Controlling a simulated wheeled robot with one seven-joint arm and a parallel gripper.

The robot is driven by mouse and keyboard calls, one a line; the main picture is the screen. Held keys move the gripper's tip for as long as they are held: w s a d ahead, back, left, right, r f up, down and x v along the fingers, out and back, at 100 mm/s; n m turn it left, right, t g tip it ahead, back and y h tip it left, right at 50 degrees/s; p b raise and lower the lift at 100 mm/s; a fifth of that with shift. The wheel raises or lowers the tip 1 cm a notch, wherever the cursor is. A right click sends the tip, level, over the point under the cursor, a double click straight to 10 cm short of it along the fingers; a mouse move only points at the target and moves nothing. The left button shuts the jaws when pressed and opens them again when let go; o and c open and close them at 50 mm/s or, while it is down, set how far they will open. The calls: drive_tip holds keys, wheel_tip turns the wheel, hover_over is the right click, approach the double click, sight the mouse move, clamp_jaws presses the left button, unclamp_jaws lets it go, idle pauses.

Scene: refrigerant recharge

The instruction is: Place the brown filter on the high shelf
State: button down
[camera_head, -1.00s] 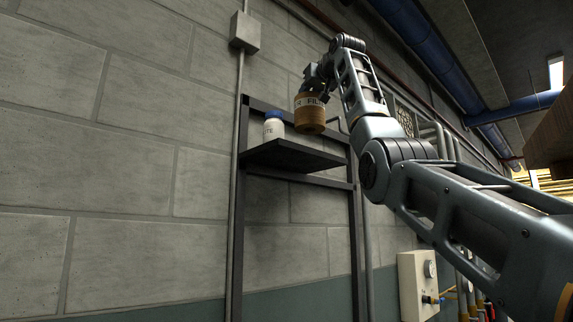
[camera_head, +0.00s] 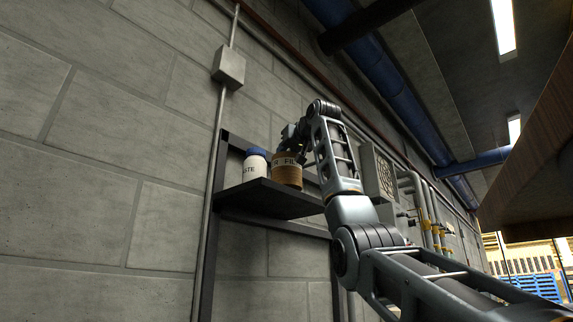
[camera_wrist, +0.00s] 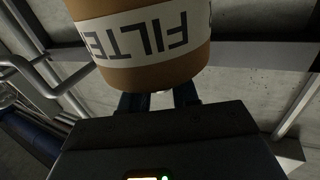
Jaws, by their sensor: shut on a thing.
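The brown filter (camera_head: 288,174), a cylinder with a white label band, is held by my gripper (camera_head: 296,148) at the high shelf (camera_head: 270,198). Its bottom is at about the level of the shelf's top; I cannot tell whether it touches. In the wrist view the filter (camera_wrist: 140,45) fills the upper middle with its "FILTE" lettering upside down, and the gripper (camera_wrist: 158,98) is shut on it. A white jar with a blue lid (camera_head: 254,166) stands on the shelf just left of the filter.
The shelf hangs in a dark frame (camera_head: 212,225) against the grey block wall (camera_head: 95,175). A conduit with a junction box (camera_head: 229,67) runs at its left. Blue pipes (camera_head: 375,75) run overhead at the right. Shelf surface right of the filter looks clear.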

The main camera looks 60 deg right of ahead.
sight(287, 161)
drive_tip(key=shift+a+f, duration=0.1)
drive_tip(key=shift+f, duration=1.8)
drive_tip(key=shift+f, duration=0.2)
drive_tip(key=c, duration=0.8)
unclamp_jaws()
drive_tip(key=shift+c, duration=0.2)
drive_tip(key=shift+s+r, duration=0.1)
drive_tip(key=shift+r, duration=0.1)
drive_tip(key=b+v, duration=0.4)
drive_tip(key=v, duration=0.8)
drive_tip(key=shift+b, duration=0.3)
